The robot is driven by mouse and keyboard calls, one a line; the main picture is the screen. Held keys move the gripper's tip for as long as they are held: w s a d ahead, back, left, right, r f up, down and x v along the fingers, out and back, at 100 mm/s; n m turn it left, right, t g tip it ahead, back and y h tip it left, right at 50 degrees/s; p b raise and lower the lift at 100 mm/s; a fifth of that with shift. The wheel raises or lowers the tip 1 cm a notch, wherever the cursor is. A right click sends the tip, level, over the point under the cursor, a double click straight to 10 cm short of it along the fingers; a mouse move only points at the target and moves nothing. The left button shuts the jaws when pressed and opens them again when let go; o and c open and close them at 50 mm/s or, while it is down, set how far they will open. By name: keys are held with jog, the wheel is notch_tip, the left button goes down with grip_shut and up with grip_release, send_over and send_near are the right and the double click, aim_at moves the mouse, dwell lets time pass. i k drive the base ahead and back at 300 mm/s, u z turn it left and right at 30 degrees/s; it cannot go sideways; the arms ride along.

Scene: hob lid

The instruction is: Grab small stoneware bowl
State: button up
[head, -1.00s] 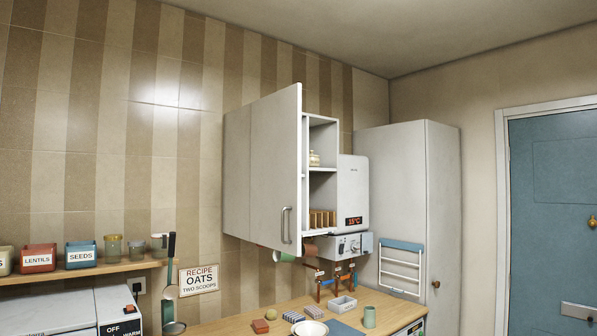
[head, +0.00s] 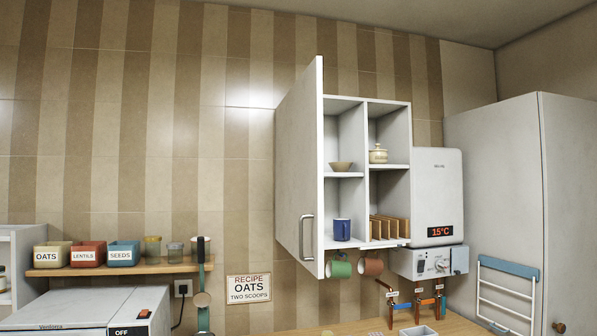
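A small tan bowl (head: 341,167), which looks like the stoneware bowl, sits on the upper left shelf of the open wall cupboard (head: 345,106). The cupboard door (head: 299,165) stands open to the left of the shelves. A lidded cream jar (head: 378,154) is in the upper right compartment. A blue mug (head: 342,230) stands below the bowl in the lower left compartment. My gripper is not in view.
A wooden rack (head: 389,228) fills the lower right compartment. A green mug (head: 339,268) and a brown mug (head: 372,265) hang under the cupboard. A boiler (head: 437,195) adjoins its right side. The wooden counter (head: 300,333) lies below.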

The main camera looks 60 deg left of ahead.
aim_at(337, 166)
jog(key=u, duration=0.8)
jog(key=i, duration=0.9)
jog(key=u, duration=0.9)
